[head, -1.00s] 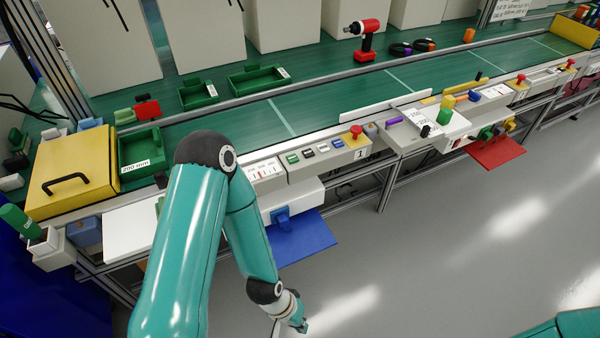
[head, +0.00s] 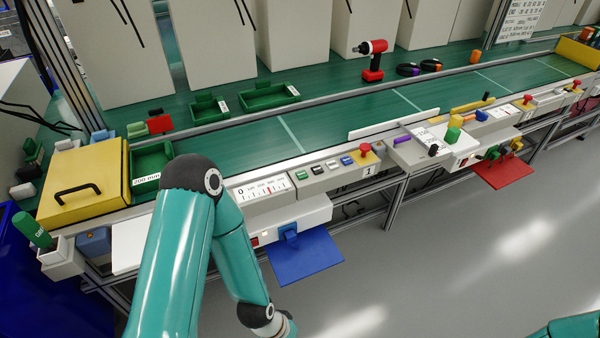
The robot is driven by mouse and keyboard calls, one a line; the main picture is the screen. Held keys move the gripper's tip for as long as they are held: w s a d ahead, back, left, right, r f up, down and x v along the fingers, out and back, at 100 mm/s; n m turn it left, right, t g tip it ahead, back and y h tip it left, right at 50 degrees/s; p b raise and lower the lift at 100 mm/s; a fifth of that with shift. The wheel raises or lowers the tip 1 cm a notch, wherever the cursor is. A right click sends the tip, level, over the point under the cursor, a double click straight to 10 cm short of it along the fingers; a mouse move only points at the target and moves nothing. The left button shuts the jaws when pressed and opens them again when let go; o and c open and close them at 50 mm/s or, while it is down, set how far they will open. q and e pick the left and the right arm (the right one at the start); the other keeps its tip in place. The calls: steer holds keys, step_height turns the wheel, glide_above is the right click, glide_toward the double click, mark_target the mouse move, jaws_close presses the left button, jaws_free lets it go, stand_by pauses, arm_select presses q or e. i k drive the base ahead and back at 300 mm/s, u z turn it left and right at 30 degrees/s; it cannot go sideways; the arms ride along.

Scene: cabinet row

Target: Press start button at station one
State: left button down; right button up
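The station one control box (head: 334,181), marked "1", stands at the front edge of the green bench. Its sloped top has a row of small buttons: a green button (head: 302,175), a black button (head: 317,169), a pale one and a blue button (head: 347,160). A red mushroom button (head: 365,149) on a yellow base is at its right end. Which button is start cannot be read, though one is green. My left arm hangs in front of the bench, left of the box, and its gripper is below the picture's edge. Only a bit of my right arm shows at the bottom right corner.
A scale panel (head: 262,190) adjoins the box on the left. Below it a blue plate (head: 304,257) juts out over the floor. A yellow lidded box (head: 84,186) stands at the left. Open grey floor (head: 440,270) lies in front of the bench.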

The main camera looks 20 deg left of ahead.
mark_target(301, 174)
steer(key=i, duration=0.85)
steer(key=z, duration=0.05)
